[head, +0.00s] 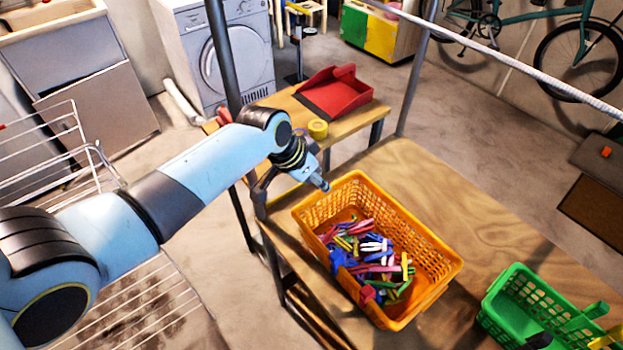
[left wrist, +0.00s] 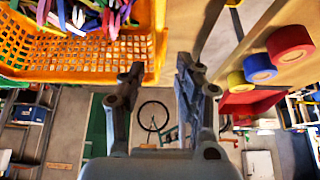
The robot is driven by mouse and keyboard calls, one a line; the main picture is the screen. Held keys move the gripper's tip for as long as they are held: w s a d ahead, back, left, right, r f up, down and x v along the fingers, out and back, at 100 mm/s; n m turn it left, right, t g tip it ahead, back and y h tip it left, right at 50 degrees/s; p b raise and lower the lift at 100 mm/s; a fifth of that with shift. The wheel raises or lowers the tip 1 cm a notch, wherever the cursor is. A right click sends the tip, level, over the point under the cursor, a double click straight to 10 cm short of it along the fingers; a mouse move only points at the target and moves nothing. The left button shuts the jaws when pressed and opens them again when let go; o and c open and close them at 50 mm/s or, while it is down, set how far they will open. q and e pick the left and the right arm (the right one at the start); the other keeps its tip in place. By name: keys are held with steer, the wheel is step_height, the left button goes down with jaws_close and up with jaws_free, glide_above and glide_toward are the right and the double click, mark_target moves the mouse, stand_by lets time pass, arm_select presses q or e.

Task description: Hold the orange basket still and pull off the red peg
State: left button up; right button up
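The orange basket (head: 437,258) stands upright on the wooden table, with several coloured pegs inside. What looks like the red peg (head: 367,294) sits at its near-left rim, close to a blue peg (head: 338,261). My left gripper (head: 322,184) is just outside the basket's far-left corner, apart from the red peg. In the left wrist view, the left gripper (left wrist: 160,75) has its two fingers spread with nothing between them, and the orange basket (left wrist: 80,55) is at the upper left. I cannot tell whether a finger touches the basket. My right gripper is not in view.
A green basket (head: 507,302) stands right of the orange one. A red dustpan (head: 335,92) and yellow tape roll (head: 317,129) lie on the bench behind. A metal post (head: 415,80) rises at the back. Table surface between the baskets and behind is bare.

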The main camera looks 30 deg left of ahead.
arm_select(q)
steer(key=b+x, duration=0.3)
steer(key=x, duration=0.1)
steer(key=shift+s+f, duration=0.1)
steer(key=shift+f, duration=0.15)
steer(key=shift+b+x, duration=0.75)
steer(key=shift+b, duration=0.15)
steer(key=shift+d, duration=0.1)
jaws_close()
steer(key=shift+o, duration=0.9)
jaws_free()
